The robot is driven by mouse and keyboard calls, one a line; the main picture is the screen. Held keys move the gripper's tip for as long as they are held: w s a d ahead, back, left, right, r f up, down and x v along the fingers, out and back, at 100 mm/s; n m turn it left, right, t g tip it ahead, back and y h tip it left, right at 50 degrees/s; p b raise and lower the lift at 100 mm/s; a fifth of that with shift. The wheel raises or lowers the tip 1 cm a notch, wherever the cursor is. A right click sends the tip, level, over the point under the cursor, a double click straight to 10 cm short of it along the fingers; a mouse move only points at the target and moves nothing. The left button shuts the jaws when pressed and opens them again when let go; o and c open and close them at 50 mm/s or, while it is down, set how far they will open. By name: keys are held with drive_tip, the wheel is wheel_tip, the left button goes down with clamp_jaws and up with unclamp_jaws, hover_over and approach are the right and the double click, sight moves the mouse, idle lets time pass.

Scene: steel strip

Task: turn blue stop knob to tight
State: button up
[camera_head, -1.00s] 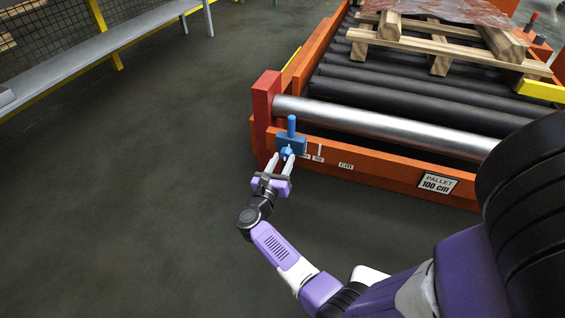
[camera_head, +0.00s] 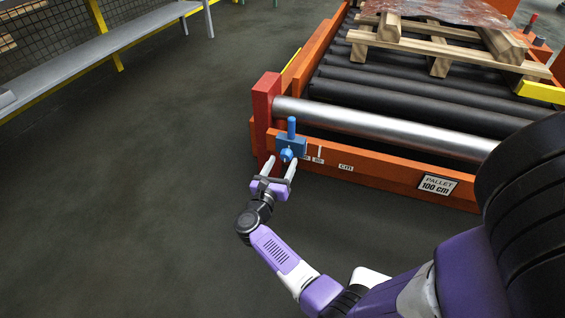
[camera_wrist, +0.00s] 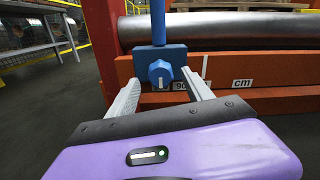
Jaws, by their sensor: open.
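The blue stop knob (camera_head: 286,155) sits on the front of a blue stop block (camera_head: 297,146) with an upright blue post, at the left end of the orange conveyor's front rail. In the wrist view the knob (camera_wrist: 160,74) is lobed and has a white mark on its face, pointing roughly up and down. My gripper (camera_head: 280,165) is open just in front of the knob. In the wrist view its two fingers (camera_wrist: 163,88) stand wide apart, left and right of the knob and nearer the camera. No contact with the knob shows.
The rail (camera_head: 380,172) carries a scale with a "cm" label and a "PALLET 100 cm" sign (camera_head: 438,184). A silver roller (camera_head: 385,127) lies behind it. A wooden pallet (camera_head: 440,45) rests on the conveyor. The floor (camera_head: 150,180) to the left is clear.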

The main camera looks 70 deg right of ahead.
drive_tip(key=a+p, duration=0.2)
drive_tip(key=a, duration=0.5)
drive_tip(key=shift+s, duration=0.3)
